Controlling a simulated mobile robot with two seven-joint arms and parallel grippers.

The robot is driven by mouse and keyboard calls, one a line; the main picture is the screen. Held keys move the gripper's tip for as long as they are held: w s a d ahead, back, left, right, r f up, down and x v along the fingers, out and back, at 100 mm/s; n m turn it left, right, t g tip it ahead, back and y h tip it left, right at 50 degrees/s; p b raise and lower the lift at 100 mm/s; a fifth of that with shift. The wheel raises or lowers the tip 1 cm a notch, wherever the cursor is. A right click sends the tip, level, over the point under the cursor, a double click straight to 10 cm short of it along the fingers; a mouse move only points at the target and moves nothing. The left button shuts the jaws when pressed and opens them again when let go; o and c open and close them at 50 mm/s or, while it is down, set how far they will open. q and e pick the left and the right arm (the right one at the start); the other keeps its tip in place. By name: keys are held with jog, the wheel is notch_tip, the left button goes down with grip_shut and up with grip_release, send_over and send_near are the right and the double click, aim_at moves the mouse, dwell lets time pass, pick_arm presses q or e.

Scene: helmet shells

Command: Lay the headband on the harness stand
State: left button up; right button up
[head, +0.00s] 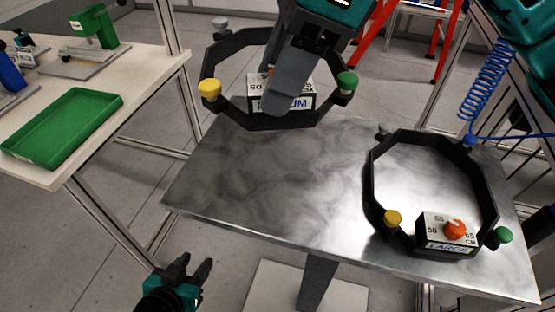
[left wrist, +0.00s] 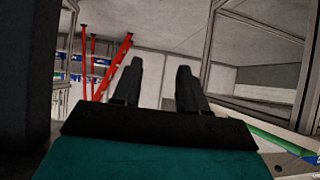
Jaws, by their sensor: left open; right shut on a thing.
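A black octagonal headband with a block marked MEDIUM (head: 238,108) is at the far left edge of a metal-topped stand (head: 270,185). It has yellow, green and grey knobs. My right gripper (head: 278,98) comes down from the top, shut on this headband at its block and hiding part of it. I cannot tell whether the band touches the metal top. A second black headband, marked LARGE (head: 376,195), lies on the right part of the top. My left gripper (head: 193,272) is open and empty, low in front of the stand; its parted fingers show in the left wrist view (left wrist: 158,88).
A white table (head: 150,75) at the left holds a green tray (head: 65,125) and a green device (head: 95,28). A blue coiled hose (head: 487,80) hangs at the right. The metal top's left and middle are clear. A red ladder (head: 375,30) stands behind.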

notch_tip(320, 180, down, 15)
jog(key=shift+f+b, duration=0.2)
jog(key=shift+b, duration=0.4)
jog(key=shift+f+b, duration=0.25)
jog(key=shift+b, duration=0.05)
jog(key=o, duration=1.1)
jog(key=shift+r, duration=0.1)
jog(key=shift+r+p, duration=0.35)
jog(key=shift+p, duration=0.1)
jog(key=v, duration=1.1)
jog(key=shift+d+r+p, duration=0.15)
jog(key=shift+r+p, duration=0.15)
